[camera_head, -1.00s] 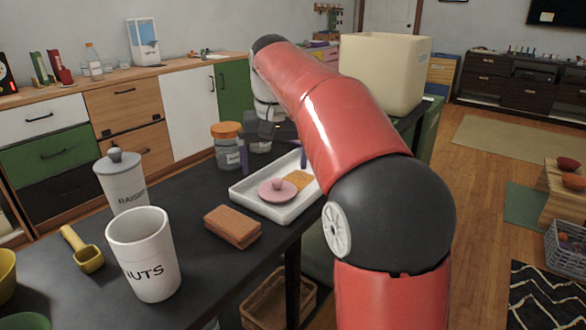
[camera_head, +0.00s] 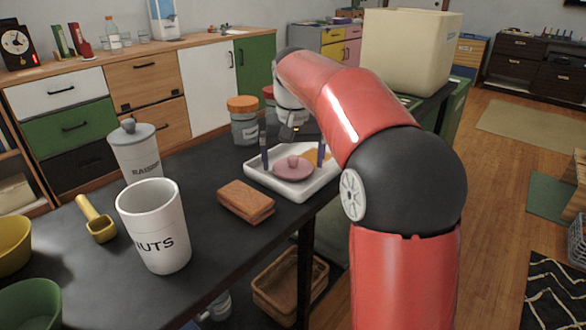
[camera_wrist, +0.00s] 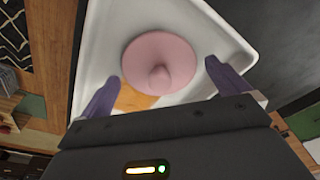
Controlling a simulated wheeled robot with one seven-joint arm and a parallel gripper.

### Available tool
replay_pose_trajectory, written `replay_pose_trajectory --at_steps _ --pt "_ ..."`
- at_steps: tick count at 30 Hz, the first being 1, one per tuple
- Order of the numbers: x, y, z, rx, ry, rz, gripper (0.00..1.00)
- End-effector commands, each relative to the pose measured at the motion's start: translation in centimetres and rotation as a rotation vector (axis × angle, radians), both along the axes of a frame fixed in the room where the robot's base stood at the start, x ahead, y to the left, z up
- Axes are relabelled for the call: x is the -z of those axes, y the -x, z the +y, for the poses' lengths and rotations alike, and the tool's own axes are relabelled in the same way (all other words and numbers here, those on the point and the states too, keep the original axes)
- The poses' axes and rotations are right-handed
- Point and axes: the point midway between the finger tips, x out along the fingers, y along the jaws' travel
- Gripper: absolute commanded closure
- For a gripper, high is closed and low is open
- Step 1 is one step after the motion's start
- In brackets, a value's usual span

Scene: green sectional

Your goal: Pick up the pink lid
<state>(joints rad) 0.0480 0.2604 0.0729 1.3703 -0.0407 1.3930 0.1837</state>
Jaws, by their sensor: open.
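The pink lid (camera_head: 292,169) is a round disc with a small knob on top. It lies in a white tray (camera_head: 262,180) on the dark table, and it also shows in the wrist view (camera_wrist: 150,62). My gripper (camera_head: 293,163) is above the tray, with its two purple fingers spread wide. In the wrist view my open gripper (camera_wrist: 159,80) has one finger toward each side of the lid, and nothing is between them. The lid's knob points toward the camera. An orange flat item (camera_wrist: 135,98) lies in the tray beside or partly under the lid.
A brown block (camera_head: 246,201) lies just left of the tray. Jars with orange (camera_head: 243,122) and red lids are behind the tray. A large cream bin (camera_head: 408,52) is behind my arm.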

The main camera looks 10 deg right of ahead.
Motion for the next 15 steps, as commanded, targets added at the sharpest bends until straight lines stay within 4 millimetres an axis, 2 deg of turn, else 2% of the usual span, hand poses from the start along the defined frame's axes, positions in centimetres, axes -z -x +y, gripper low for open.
replay_pose_trajectory --at_steps 2,10,15 --pt "-0.03 -0.01 0.00 0.000 0.000 0.000 0.01" --pt "-0.05 0.00 0.00 0.000 0.000 0.000 0.37" --pt "-0.06 0.00 0.00 0.000 0.000 -0.001 0.38"
